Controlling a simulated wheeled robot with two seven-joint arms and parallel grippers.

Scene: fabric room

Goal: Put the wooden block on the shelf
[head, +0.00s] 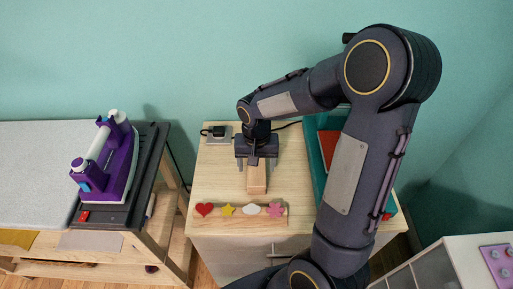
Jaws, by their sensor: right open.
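The pale wooden block (257,181) stands on the light wooden cabinet top (220,165). My right gripper (257,163) is over the block's far end, pointing down. Its jaws are open, one finger to each side of the block. Whether a finger touches the block cannot be told, and the gripper hides the block's far part. A slatted wooden shelf (85,267) shows low under the ironing table at the left; I cannot tell if it is the task's shelf. My left gripper is not in view.
A wooden strip with a heart, star, cloud and flower (240,215) lies along the cabinet's front edge. A purple iron (117,165) stands on the ironing table. A socket with a plug (216,133) is behind. A teal tray (316,150) is partly behind my right arm.

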